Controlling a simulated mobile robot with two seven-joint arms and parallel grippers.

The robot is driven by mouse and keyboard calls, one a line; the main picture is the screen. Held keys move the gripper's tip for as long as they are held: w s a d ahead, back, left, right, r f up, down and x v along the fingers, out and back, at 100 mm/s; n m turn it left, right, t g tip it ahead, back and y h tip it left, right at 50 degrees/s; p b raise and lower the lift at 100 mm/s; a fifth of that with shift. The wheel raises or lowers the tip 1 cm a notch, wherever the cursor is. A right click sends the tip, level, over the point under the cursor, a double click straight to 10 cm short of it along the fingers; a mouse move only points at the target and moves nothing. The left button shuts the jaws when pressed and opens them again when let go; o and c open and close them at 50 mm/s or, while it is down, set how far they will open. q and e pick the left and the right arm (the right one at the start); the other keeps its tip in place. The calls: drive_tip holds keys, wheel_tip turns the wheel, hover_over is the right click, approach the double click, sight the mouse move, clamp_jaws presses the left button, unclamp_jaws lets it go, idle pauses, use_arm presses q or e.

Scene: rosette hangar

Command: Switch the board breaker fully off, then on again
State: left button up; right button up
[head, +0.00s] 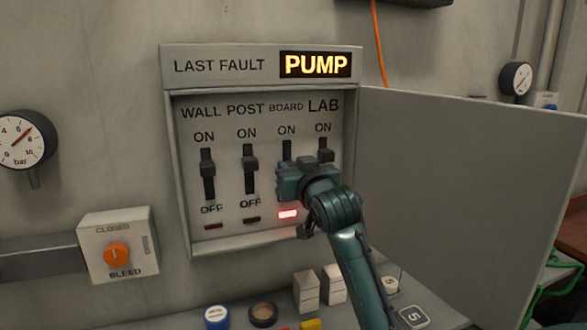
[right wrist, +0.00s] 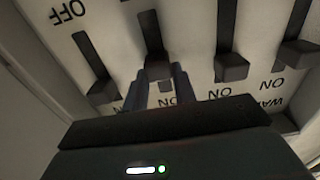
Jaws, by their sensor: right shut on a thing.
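The breaker panel (head: 185,220) stands open on the wall, with levers marked WALL, POST, BOARD and LAB. My right gripper (head: 287,178) is at the BOARD column and hides its lever in the head view; the upper part of the slot shows bare above it. In the right wrist view, which is upside down, my right gripper (right wrist: 157,88) is shut on the BOARD breaker lever (right wrist: 157,70), a finger on each side. The red lamp (head: 288,214) under BOARD is lit. My left gripper is not in view.
The WALL lever (head: 207,154), POST lever (head: 249,163) and LAB lever (head: 325,155) stand toward ON, close beside. The open panel door (head: 450,170) blocks the right. A display (head: 315,65) reads PUMP. A bleed knob (head: 117,255) is at left; several small items lie below.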

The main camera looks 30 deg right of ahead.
clamp_jaws()
wheel_tip(320, 180, down, 3)
drive_tip(key=shift+r+b, duration=0.2)
drive_tip(key=shift+b, duration=0.15)
drive_tip(key=o, duration=0.9)
unclamp_jaws()
drive_tip(key=shift+r, duration=0.1)
